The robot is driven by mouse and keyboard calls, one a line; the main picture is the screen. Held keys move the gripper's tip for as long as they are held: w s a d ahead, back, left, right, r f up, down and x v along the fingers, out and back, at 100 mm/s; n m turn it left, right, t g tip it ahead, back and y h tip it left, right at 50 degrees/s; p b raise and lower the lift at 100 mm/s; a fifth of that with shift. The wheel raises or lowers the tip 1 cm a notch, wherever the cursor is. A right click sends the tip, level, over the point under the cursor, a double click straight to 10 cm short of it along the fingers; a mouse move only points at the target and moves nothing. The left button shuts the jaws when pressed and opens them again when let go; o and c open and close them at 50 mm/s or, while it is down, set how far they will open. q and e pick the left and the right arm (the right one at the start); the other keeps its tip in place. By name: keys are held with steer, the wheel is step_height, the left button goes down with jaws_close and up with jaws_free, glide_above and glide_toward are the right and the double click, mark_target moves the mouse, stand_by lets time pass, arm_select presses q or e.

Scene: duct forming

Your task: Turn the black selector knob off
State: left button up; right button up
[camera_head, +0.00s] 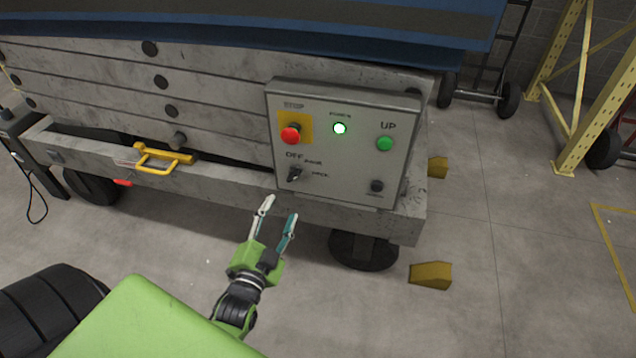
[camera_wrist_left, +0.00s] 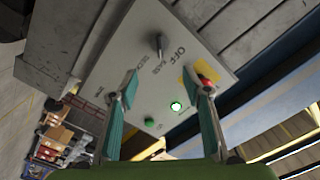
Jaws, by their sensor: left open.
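The black selector knob (camera_head: 294,175) is at the lower left of the grey control panel (camera_head: 340,180), beside labels that include OFF. It also shows in the left wrist view (camera_wrist_left: 160,43), standing out from the panel beyond the fingers. I cannot tell for certain which label it points to. My left gripper (camera_head: 279,215) is open and empty, below and a little left of the knob, apart from the panel. In the left wrist view its fingers (camera_wrist_left: 166,95) stand wide apart with the panel between and beyond them. My right gripper is not in view.
The panel also bears a red stop button (camera_head: 290,135) on a yellow plate, a lit green lamp (camera_head: 339,128), a green UP button (camera_head: 385,143) and a dark lower button (camera_head: 376,186). A yellow handle (camera_head: 160,158) sticks out at left. Yellow wedges (camera_head: 431,275) lie on the floor.

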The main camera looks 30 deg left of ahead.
mark_target(294, 178)
arm_select(q)
steer(key=b+x, duration=0.2)
steer(key=x, duration=1)
steer(key=shift+w+a, duration=0.2)
steer(key=shift+w, duration=0.5)
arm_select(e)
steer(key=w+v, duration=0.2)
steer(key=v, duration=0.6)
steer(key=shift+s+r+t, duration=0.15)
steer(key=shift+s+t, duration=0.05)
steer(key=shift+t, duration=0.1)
arm_select(q)
steer(key=c, duration=1.1)
